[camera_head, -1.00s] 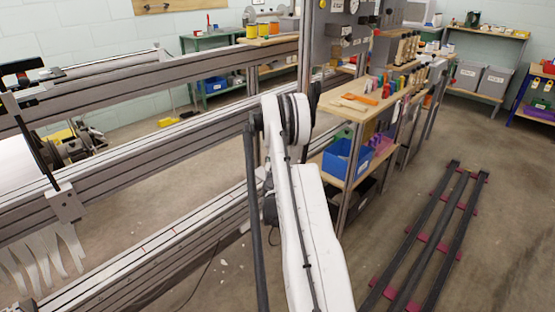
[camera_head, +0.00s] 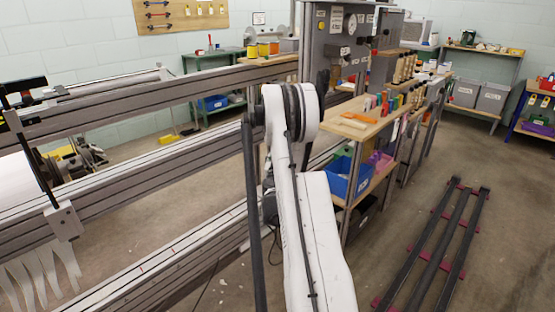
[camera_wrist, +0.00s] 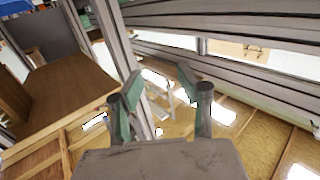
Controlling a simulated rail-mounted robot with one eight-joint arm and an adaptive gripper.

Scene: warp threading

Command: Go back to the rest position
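My gripper (camera_wrist: 162,95) shows in the wrist view with its two dark, green-sided fingers spread apart. It is open, and I see nothing held between the fingers. Behind them lie grey metal beams (camera_wrist: 225,62) and a wooden surface (camera_wrist: 65,95). In the head view my white arm rises through the middle, and the gripper itself is hidden there. The loom-like frame's long grey rails (camera_head: 130,170) run across the left. White strips (camera_head: 40,278) hang at its lower left, below a grey clamp block (camera_head: 63,220).
A wooden shelf unit (camera_head: 350,128) with small coloured tools and a blue bin (camera_head: 346,178) stands close to the right of my arm. A grey panel with gauges (camera_head: 340,45) rises behind it. Dark floor rails (camera_head: 440,240) lie at right, with open floor around them.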

